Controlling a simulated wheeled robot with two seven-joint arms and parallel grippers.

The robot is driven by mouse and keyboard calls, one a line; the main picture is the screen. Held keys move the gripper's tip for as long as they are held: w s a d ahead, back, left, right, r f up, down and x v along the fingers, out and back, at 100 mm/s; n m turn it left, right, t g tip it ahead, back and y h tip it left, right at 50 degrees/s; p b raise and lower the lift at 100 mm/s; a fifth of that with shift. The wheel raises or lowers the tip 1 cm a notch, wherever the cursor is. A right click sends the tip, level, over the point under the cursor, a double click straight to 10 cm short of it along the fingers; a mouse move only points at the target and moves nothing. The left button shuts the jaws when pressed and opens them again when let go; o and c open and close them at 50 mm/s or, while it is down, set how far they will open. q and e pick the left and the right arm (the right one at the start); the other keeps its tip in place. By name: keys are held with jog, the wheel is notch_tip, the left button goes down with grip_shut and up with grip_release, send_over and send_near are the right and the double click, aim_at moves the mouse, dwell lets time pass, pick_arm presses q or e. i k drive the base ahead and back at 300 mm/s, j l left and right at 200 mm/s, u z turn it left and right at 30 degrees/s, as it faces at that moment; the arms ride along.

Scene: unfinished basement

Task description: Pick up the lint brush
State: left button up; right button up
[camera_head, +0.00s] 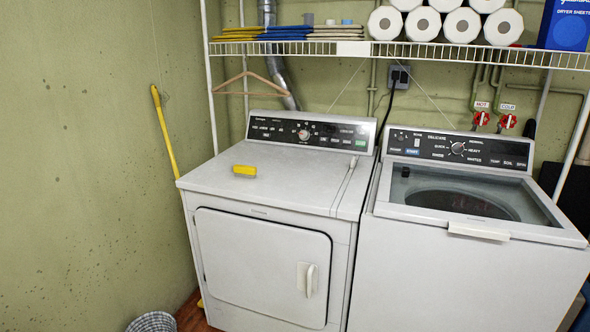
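A long, thin, pale item (344,185) lies along the right part of the dryer top, running front to back. It has a small darker end towards the control panel and may be the lint brush, but it is too small to be sure. A small yellow block (244,170) sits on the left-middle of the dryer top; I cannot tell whether it is a sponge or a brush. The white dryer (265,255) stands with its front door shut. Neither of my grippers is in view.
A washer (455,275) with a glass lid stands right of the dryer. A wire shelf (470,53) above holds paper rolls (422,24), folded cloths and a blue box (567,25). A hanger (246,82) hangs below it. A yellow pole (164,130) leans on the left wall above a basket (152,322).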

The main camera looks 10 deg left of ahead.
aim_at(240, 171)
jog(key=i+j+z, duration=0.2)
jog(key=j+z, duration=0.15)
jog(key=i+j+z, duration=0.1)
jog(key=j+z, duration=0.25)
jog(key=j, duration=0.15)
jog(key=i+j+z, duration=0.1)
jog(key=j+z, duration=0.25)
jog(key=j, duration=0.05)
